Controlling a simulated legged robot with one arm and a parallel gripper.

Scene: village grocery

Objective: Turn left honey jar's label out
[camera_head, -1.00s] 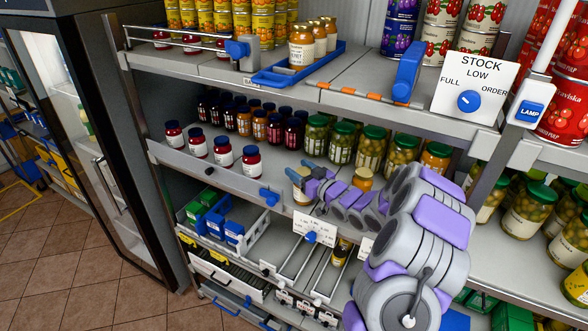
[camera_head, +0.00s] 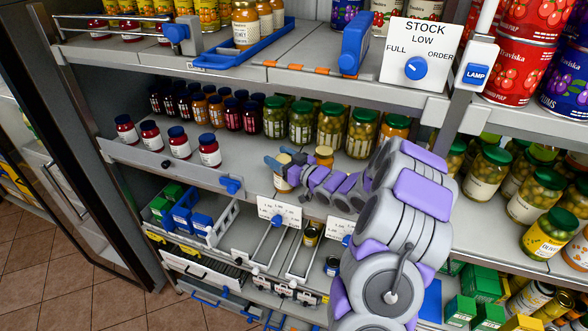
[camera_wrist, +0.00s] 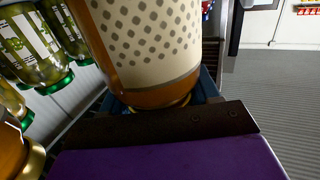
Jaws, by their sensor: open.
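The left honey jar (camera_head: 283,182) stands near the front of the middle shelf, partly hidden by my gripper (camera_head: 281,161). In the wrist view the jar (camera_wrist: 145,45) fills the top middle, very close. A cream label with a brown honeycomb dot pattern faces that camera; no writing shows on it. Its gold lid is at the bottom of that view, by my gripper's dark finger (camera_wrist: 165,124). My gripper is open at the jar's lid; contact is unclear. A second honey jar (camera_head: 324,155) stands to the right, partly behind my arm.
Pickle jars (camera_head: 331,124) stand in a row behind the honey jars. Red jars with blue lids (camera_head: 180,143) stand at the shelf's left front. A blue knob (camera_head: 230,185) and a price card (camera_head: 279,212) are at the front edge. Bare shelf lies left of my gripper.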

